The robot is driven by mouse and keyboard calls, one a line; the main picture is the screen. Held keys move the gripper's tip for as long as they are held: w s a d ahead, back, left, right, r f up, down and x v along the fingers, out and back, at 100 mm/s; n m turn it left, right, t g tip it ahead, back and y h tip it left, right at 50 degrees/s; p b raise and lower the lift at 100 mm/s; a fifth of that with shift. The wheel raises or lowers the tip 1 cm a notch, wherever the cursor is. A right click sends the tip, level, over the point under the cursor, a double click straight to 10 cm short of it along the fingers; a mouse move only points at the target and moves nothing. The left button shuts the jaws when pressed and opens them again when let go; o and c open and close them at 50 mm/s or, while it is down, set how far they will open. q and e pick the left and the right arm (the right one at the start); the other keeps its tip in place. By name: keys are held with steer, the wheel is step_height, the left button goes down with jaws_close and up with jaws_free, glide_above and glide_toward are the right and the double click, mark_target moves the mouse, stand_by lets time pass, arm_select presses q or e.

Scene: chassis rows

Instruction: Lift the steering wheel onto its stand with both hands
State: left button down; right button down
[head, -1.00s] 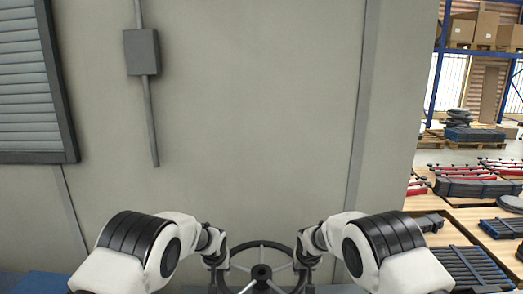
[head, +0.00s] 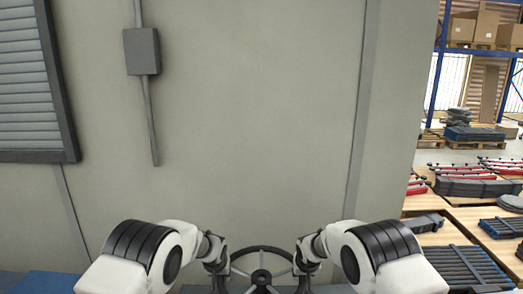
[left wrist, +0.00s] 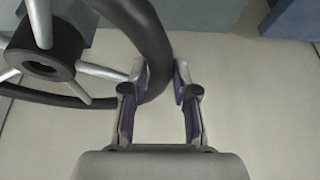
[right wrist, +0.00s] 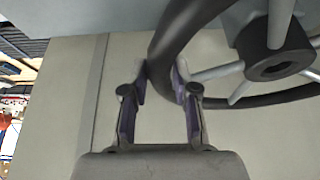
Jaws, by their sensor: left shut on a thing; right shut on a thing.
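The steering wheel has a dark rim, pale spokes and a dark hub (head: 261,277); it shows low in the middle of the head view, its lower part cut off by the frame. My left gripper (head: 217,284) is shut on the left side of its rim; in the left wrist view the rim (left wrist: 152,45) runs between the fingers (left wrist: 161,85). My right gripper (head: 306,284) is shut on the right side of the rim; in the right wrist view the rim (right wrist: 172,35) passes between the fingers (right wrist: 161,85). I cannot make out the stand.
A grey wall (head: 260,120) with a conduit box (head: 141,51) rises behind the wheel. A blue surface (head: 48,283) lies at the lower left. Tables with dark parts (head: 470,265) and red parts stand at the right.

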arm_select(q)
steer(key=c, duration=1)
jaws_free()
steer(key=shift+a, duration=0.3)
steer(key=shift+c, duration=0.2)
arm_select(e)
steer(key=shift+d, duration=0.3)
arm_select(q)
steer(key=shift+o, duration=1.2)
arm_select(e)
steer(key=shift+a+r, duration=0.1)
steer(key=shift+a, duration=0.05)
arm_select(q)
steer(key=shift+s+d, duration=0.1)
steer(key=shift+d, duration=0.05)
arm_select(e)
steer(key=c, duration=0.8)
jaws_free()
arm_select(q)
steer(key=shift+d, duration=0.1)
steer(key=shift+o, duration=0.4)
arm_select(e)
steer(key=shift+o, duration=0.4)
arm_select(q)
steer(key=shift+r, duration=0.1)
